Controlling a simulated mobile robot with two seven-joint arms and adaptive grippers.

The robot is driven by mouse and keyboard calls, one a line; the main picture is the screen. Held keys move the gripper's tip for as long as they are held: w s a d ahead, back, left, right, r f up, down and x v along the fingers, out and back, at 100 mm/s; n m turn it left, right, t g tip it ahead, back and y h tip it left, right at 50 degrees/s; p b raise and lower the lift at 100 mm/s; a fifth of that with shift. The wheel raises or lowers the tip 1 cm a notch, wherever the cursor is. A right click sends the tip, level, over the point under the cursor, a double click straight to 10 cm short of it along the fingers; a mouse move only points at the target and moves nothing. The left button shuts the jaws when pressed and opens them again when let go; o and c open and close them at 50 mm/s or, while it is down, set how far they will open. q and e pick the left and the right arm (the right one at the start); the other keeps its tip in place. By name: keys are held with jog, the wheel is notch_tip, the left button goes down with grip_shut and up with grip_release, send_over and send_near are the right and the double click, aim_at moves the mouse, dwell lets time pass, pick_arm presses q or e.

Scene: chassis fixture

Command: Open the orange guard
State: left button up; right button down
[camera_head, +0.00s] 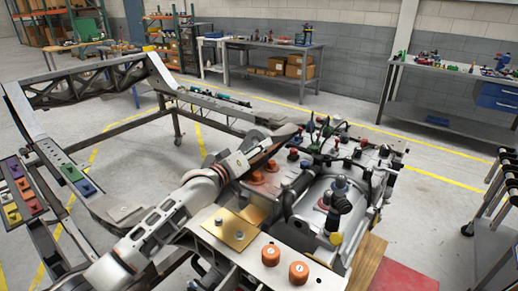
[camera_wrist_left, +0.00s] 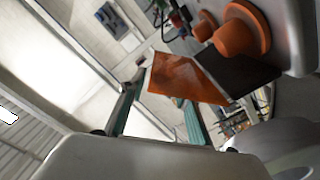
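The orange guard (camera_wrist_left: 186,80) shows in the left wrist view as a flat, tilted orange panel beside a dark plate. In the head view, a small orange-brown patch (camera_head: 261,157) beside my gripper may be this guard, mostly hidden by it. My left gripper (camera_head: 283,137) is over the far left part of the chassis fixture. In the left wrist view its two fingers (camera_wrist_left: 160,92) are spread apart, with the guard just past their tips. I cannot tell whether a finger touches the guard. My right gripper is not in view.
Orange round knobs (camera_wrist_left: 245,28) stand close to the guard. Cables and red-topped parts (camera_head: 345,140) crowd the fixture's far side. A brass-coloured plate (camera_head: 232,230) and two orange caps (camera_head: 270,255) are at the near side. A dark metal frame (camera_head: 112,128) stands to the left.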

pick_arm(q)
grip_shut()
jog(key=shift+w+a+r+n+p, duration=0.2)
jog(key=shift+a+r+n+p, duration=0.15)
jog(key=shift+n+p, duration=0.45)
jog(key=shift+w+a+n+p, duration=0.25)
jog(key=shift+n+p, duration=0.1)
jog(key=shift+n, duration=0.15)
jog(key=shift+w+a+n, duration=0.15)
jog(key=shift+a+n, duration=0.15)
jog(key=shift+n, duration=0.3)
jog(key=shift+w+a+n, duration=0.25)
jog(key=shift+a+n, duration=0.15)
jog(key=shift+n, duration=0.5)
